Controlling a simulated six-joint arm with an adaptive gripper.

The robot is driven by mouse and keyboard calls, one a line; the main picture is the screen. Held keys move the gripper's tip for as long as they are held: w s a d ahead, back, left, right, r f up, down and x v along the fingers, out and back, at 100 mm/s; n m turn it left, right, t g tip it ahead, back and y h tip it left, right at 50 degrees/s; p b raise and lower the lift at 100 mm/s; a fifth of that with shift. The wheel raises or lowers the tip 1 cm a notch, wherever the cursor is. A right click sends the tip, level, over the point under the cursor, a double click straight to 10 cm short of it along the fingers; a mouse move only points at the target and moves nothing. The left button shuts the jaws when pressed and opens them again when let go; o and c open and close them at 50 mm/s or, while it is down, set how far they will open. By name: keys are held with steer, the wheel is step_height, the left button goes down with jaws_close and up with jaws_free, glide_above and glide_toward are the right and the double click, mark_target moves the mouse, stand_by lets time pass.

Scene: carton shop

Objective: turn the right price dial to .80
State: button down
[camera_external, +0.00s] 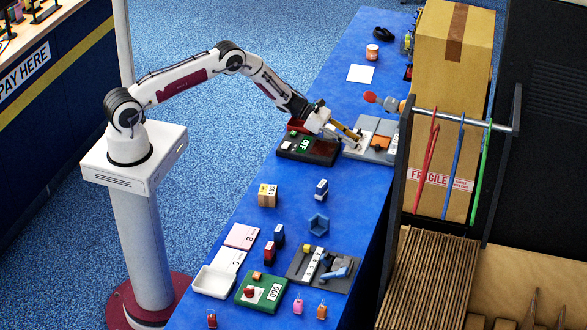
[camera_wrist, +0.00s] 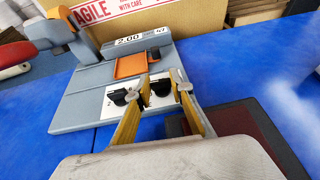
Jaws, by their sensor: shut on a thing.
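A grey price machine (camera_external: 372,155) stands on the blue table with an orange tray (camera_wrist: 131,65) on it. Its small display (camera_wrist: 129,39) reads about 2.00 in the wrist view. Two black dials sit on white plates at its front. The left dial (camera_wrist: 121,97) is free, just left of my fingers. The right dial (camera_wrist: 160,89) is between my yellow fingertips, partly hidden by them. My gripper (camera_wrist: 163,77) is shut on the right dial; in the external view my gripper (camera_external: 355,138) reaches the machine from the left. The dial's exact pointer angle is unclear.
A dark red-and-black device (camera_external: 308,151) lies just below my wrist, close to the machine. A large carton (camera_external: 452,110) stands behind to the right. A grey arm-like part (camera_wrist: 48,33) rises at the machine's left.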

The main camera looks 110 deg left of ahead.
steer(key=shift+w+r+m+h, duration=0.1)
steer(key=shift+m+h, duration=0.4)
steer(key=c, duration=1.8)
jaws_free()
steer(key=shift+o, duration=0.2)
steer(key=shift+s+a, duration=0.1)
steer(key=shift+s, duration=0.15)
steer(key=shift+v, duration=0.8)
step_height(320, 180, up, 8)
steer(key=shift+s+f, duration=0.25)
steer(key=shift+s, duration=0.2)
steer(key=shift+c, duration=0.4)
